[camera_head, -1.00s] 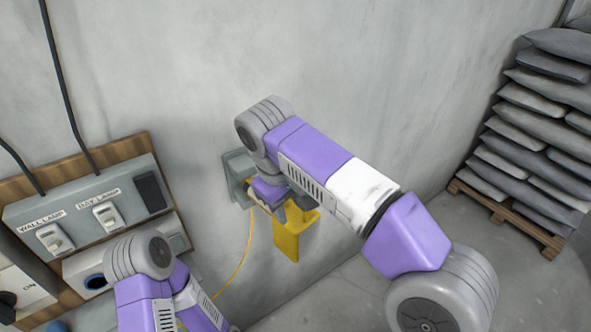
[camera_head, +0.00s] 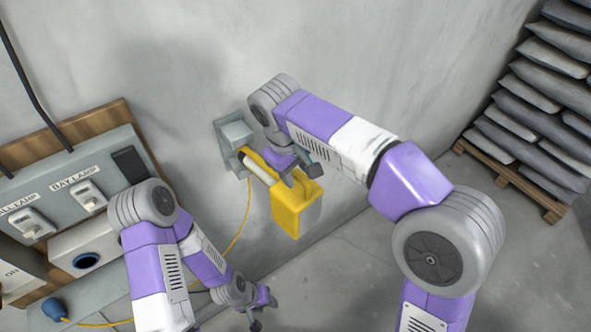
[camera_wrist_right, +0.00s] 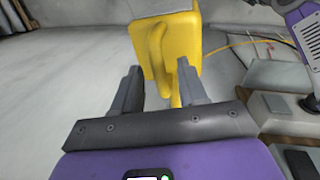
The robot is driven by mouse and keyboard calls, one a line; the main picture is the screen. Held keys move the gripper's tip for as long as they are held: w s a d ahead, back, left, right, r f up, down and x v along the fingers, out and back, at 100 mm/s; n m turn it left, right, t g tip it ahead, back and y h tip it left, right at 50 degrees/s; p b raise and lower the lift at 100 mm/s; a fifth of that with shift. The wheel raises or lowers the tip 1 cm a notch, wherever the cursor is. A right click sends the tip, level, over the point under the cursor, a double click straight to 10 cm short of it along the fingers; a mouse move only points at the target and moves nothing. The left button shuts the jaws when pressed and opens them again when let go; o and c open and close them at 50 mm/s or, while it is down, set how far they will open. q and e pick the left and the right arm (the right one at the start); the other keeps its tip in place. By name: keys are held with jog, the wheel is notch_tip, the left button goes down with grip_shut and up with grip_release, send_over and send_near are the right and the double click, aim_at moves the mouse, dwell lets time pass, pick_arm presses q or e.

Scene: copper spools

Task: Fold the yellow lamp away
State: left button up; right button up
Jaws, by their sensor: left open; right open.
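The yellow lamp (camera_head: 297,212) sticks out from a grey wall bracket (camera_head: 229,130) on a short arm with a pale section. My right gripper (camera_head: 300,176) is open just above the lamp, partly covering its arm. In the right wrist view, the yellow lamp body (camera_wrist_right: 147,52) and a curved yellow piece stand just beyond and between the two open fingers (camera_wrist_right: 158,85). Nothing is gripped; I cannot tell whether a finger touches it. My left gripper (camera_head: 264,314) is open and empty, low in the head view, below the lamp.
A panel (camera_head: 62,190) with labelled switches, one marked BAY LAMP (camera_head: 88,197), is on the wall at left. A yellow cable (camera_head: 241,228) hangs from the bracket. A blue plug (camera_head: 54,309) lies lower left. Stacked sacks (camera_head: 540,105) on a pallet (camera_head: 500,180) stand right.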

grip_shut()
jog(key=shift+w, duration=0.1)
dwell(0.3)
